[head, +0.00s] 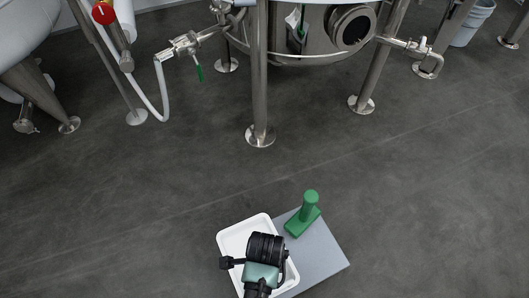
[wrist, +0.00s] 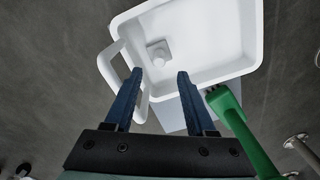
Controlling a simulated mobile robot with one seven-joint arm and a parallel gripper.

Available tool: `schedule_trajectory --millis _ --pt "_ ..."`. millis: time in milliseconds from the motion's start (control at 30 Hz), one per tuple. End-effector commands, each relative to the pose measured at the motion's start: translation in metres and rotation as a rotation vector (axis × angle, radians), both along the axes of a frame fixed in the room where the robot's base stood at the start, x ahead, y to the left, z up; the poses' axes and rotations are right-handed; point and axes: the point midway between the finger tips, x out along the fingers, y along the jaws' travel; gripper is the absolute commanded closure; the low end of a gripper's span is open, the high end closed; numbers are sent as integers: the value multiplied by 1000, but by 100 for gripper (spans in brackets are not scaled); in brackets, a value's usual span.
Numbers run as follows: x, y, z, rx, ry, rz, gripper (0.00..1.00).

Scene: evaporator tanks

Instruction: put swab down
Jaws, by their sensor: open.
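In the head view the white tray (head: 231,232) is partly covered by my wrist, and the fingertips and white piece are hidden.
A green tool (head: 303,215) stands on the grey platform (head: 325,262) right of the tray; it also shows close to my right finger in the wrist view (wrist: 240,130). A white loop (wrist: 132,95) is at the tray's left. Tank legs (head: 259,80) stand beyond clear floor.

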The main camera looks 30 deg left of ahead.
Motion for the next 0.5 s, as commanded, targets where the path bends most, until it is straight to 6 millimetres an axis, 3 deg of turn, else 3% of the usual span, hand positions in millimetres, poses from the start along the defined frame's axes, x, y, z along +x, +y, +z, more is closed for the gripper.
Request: schedule_trajectory --millis 33,200,500 --pt "0 0 16 0 -1 0 44" --pt "0 0 37 0 0 0 44" --pt "0 0 43 -1 2 0 44"
